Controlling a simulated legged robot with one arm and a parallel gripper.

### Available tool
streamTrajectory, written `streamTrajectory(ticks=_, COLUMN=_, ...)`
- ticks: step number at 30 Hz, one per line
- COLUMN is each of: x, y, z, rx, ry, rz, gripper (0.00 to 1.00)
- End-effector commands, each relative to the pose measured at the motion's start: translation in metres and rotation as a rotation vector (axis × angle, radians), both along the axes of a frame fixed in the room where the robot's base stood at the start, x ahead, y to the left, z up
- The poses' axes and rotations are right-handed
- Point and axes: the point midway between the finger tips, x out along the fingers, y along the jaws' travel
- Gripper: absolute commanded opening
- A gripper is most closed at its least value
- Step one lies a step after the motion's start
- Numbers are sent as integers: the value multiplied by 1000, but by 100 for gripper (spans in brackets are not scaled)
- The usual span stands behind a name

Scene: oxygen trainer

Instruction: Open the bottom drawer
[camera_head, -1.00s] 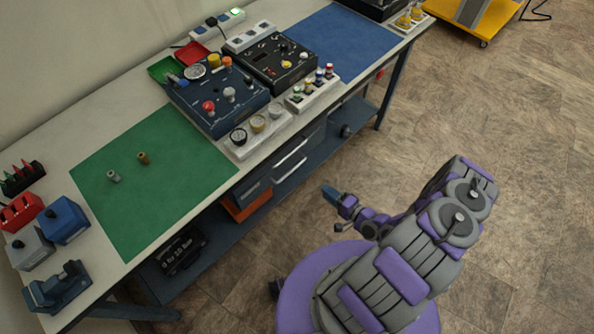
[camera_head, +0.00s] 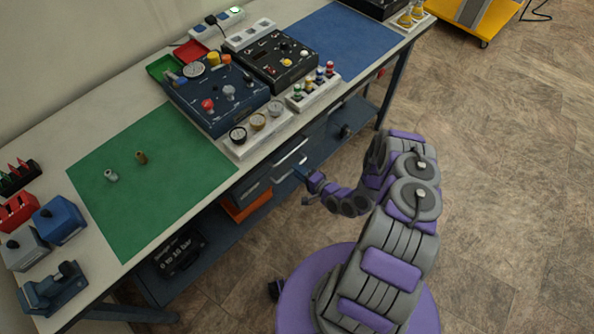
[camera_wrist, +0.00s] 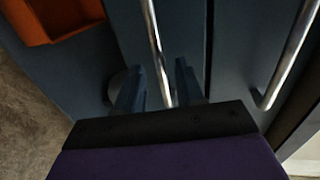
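The drawer unit under the bench has two dark blue fronts with bright bar handles. The bottom drawer (camera_wrist: 184,28) shows in the wrist view, with its handle (camera_wrist: 153,32) running between my fingers. The upper drawer's handle (camera_wrist: 292,52) is to the right there. In the head view the upper handle (camera_head: 291,149) is above the bottom handle (camera_head: 284,175). My gripper (camera_wrist: 158,85) is open, one finger on each side of the bottom handle; I cannot tell whether they touch it. My gripper (camera_head: 299,173) is at the drawer fronts in the head view. Both drawers look closed.
An orange bin (camera_head: 246,206) sits on the lower shelf beside the drawers, and also shows in the wrist view (camera_wrist: 60,22). A dark case (camera_head: 180,252) is farther left. The bench (camera_head: 70,152) overhangs above. The floor (camera_head: 500,200) to the right is open.

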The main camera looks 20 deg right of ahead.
Motion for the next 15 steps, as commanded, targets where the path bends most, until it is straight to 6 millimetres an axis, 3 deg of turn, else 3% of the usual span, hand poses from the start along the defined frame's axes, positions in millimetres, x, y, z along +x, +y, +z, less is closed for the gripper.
streamTrajectory(ticks=13, x=11, y=6, z=-2, rx=2, ry=1, rz=0, gripper=38)
streamTrajectory(ticks=15, x=11, y=6, z=-2, rx=2, ry=1, rz=0, gripper=33)
